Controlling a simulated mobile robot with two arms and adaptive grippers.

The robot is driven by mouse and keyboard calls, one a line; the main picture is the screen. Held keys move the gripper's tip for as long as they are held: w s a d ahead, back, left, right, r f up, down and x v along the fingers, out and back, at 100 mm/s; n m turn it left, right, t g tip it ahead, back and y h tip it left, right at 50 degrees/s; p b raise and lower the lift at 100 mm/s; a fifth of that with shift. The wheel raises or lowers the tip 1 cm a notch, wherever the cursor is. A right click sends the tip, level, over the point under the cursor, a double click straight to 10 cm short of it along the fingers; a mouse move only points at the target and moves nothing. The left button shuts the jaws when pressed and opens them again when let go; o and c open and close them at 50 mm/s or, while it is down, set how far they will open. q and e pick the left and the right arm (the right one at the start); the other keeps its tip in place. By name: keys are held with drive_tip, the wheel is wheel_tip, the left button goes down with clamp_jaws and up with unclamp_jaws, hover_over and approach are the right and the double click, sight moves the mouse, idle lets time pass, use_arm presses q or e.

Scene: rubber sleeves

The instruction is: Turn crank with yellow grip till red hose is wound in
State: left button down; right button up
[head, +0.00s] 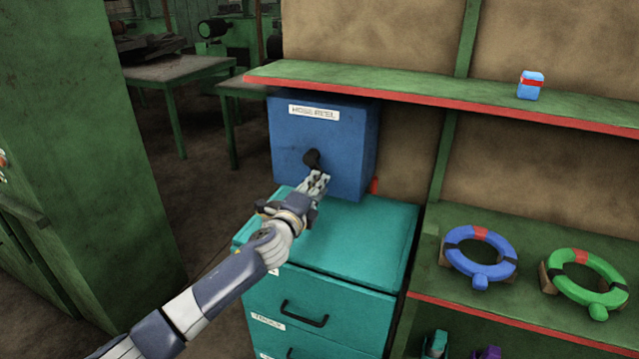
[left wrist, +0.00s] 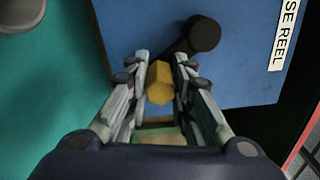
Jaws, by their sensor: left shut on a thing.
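The blue box labelled "HOSE REEL" (head: 290,135) stands on the teal drawer cabinet. Its crank (head: 311,157) is black, with the hub on the front face. In the left wrist view the crank's hub (left wrist: 204,34) is at the upper right, and its arm runs down and left to the yellow grip (left wrist: 159,82). My left gripper (head: 318,181) is shut on the yellow grip, with a finger on each side of it. A small red piece (head: 375,186) shows at the box's lower right; I cannot tell whether it is the red hose. My right gripper is not in view.
A green shelf (head: 420,92) with a blue-and-red container (head: 530,86) overhangs the box. Blue (head: 455,262) and green (head: 575,292) rings sit on a lower shelf at right. The teal cabinet top (head: 375,225) is clear around my arm.

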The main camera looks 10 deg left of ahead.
use_arm(q)
drive_tip(key=shift+a+f+m, duration=0.2)
drive_tip(key=shift+a+m, duration=0.1)
drive_tip(key=shift+m, duration=0.4)
drive_tip(key=shift+w, duration=0.1)
drive_tip(key=c, duration=1.4)
unclamp_jaws()
drive_tip(key=shift+o, duration=0.2)
drive_tip(key=v, duration=1.2)
